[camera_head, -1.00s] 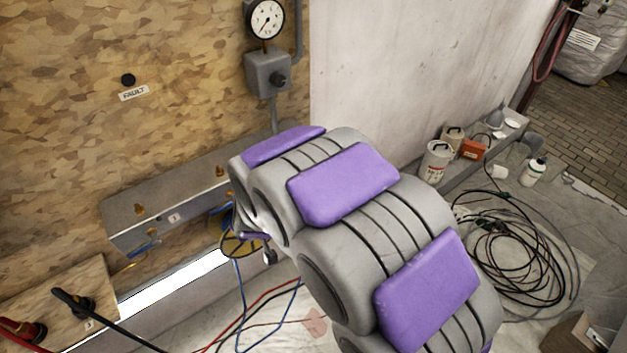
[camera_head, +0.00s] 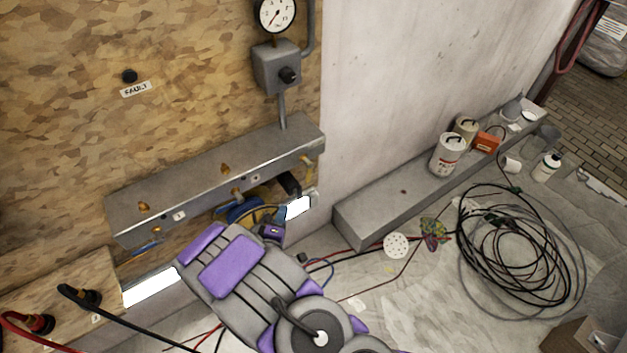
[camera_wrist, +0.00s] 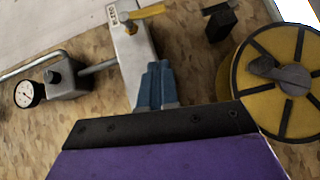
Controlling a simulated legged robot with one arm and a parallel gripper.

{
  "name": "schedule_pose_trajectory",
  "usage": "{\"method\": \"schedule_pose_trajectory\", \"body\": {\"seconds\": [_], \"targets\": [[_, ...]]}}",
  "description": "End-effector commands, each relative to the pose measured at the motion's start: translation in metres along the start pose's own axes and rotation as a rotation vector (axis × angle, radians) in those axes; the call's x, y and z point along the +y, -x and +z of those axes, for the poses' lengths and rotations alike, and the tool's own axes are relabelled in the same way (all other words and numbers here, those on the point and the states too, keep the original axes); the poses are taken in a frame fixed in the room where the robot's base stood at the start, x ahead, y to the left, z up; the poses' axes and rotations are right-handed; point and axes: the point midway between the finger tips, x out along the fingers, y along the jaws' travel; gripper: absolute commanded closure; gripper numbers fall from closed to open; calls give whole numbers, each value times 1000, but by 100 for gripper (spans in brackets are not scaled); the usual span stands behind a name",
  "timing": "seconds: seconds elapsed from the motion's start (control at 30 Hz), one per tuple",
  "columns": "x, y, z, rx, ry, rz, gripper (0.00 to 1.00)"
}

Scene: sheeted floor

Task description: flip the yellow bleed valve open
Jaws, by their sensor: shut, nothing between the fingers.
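The yellow valve lever (camera_wrist: 140,18) sticks out across the labelled end of the grey metal rail, at the top of the wrist view. What looks like the same lever (camera_head: 307,167) shows small under the rail's right end in the head view. My gripper (camera_wrist: 154,68) is shut and empty, its blue-grey fingers together in front of the rail. The fingertips are below the lever in the wrist view, and I see no contact with it. In the head view my arm comes up from the bottom, and the fingertips cannot be made out clearly.
A yellow spoked reel (camera_wrist: 275,75) is close on the right in the wrist view, beside a small black block (camera_wrist: 219,22). A gauge (camera_head: 275,14) and grey switch box (camera_head: 277,68) are above the rail (camera_head: 200,185). Coiled cables (camera_head: 520,250) lie on the floor.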

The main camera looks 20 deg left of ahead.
Motion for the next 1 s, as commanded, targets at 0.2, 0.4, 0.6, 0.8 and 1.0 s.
{"method": "schedule_pose_trajectory", "body": {"seconds": [0.2,0.4,0.6,0.8,1.0], "targets": [[0,-6,-1,5,24,25,100],[0,-36,-1,1,21,25,100],[0,-74,-1,1,20,22,100],[1,-106,6,2,23,24,100],[2,-121,22,4,23,23,100]]}}
